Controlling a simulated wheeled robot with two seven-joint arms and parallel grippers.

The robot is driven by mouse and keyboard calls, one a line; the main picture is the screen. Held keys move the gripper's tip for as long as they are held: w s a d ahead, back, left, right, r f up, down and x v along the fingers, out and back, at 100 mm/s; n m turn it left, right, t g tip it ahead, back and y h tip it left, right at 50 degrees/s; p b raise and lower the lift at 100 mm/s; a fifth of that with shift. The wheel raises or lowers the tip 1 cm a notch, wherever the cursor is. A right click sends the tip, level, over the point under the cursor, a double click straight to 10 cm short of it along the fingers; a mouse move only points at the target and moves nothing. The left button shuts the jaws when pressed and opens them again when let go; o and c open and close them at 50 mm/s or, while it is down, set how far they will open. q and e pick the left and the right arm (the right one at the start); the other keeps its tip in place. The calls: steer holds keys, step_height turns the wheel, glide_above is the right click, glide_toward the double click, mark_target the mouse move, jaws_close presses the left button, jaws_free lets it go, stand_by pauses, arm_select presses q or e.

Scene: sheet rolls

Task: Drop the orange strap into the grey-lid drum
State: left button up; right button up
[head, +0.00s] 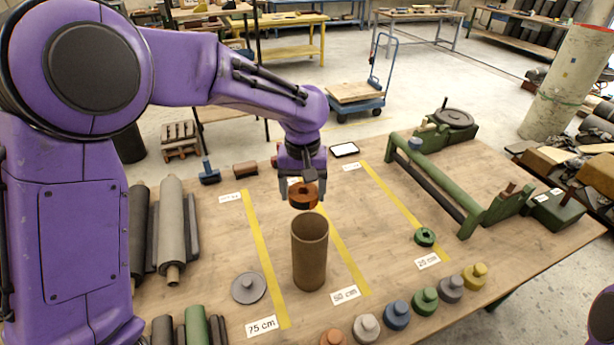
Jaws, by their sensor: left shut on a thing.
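The orange strap (303,199) is a coiled, orange-brown ring with a dark centre. My left gripper (303,185) is shut on it and holds it above the drum. The drum (309,262) is an upright brown cylinder with an open top, standing on the wooden table. In the picture the strap is just above the far part of its rim; the exact height gap is hard to tell. The grey lid (249,287), a flat disc with a small knob, lies on the table left of the drum. My right gripper is outside the view.
On the table (390,225), yellow lines and distance labels run past the drum. A green coil (425,237) lies to the right, before a green frame (440,185). Several coloured knobbed lids line the front edge. Grey rolls (172,230) lie at left.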

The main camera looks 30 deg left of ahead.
mark_target(303, 191)
arm_select(q)
step_height(303, 191, down, 3)
steer(key=shift+w+f, duration=0.2)
steer(key=shift+f, duration=0.15)
steer(key=o, duration=1.1)
steer(key=shift+s+r, duration=0.15)
steer(key=shift+s, duration=0.05)
steer(key=shift+r, duration=0.1)
step_height(303, 191, up, 10)
steer(key=shift+s+f+b, duration=0.1)
steer(key=shift+b, duration=0.6)
steer(key=shift+r, duration=0.25)
